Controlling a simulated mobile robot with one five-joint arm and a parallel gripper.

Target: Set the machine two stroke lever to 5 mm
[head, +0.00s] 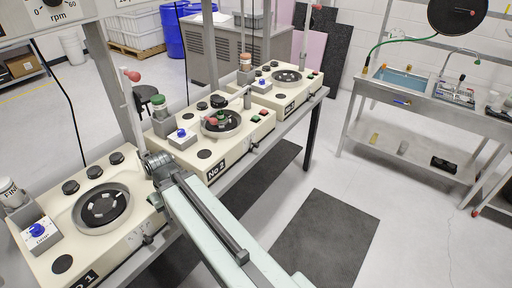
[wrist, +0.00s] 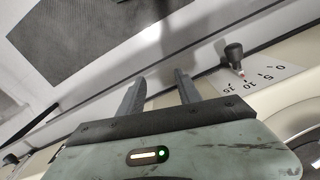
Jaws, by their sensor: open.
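The No 2 machine (head: 240,134) is the cream unit in the middle of the head view, with a dark round plate on top. In the wrist view a black-knobbed lever (wrist: 234,53) stands at a white scale plate (wrist: 262,80) marked 0, 5, 10 and 15. Its exact reading is unclear. The frames do not settle which machine this lever is on. My gripper (wrist: 158,76) is open and empty, left of the lever and apart from it. In the head view my wrist is at the No 2 machine's near left end, and the fingers are hidden.
The No 1 machine (head: 148,213) is at the lower left, and another similar machine (head: 311,82) stands beyond No 2. A dark floor mat (head: 325,240) lies in the open aisle. A metal sink bench (head: 420,103) stands at the right.

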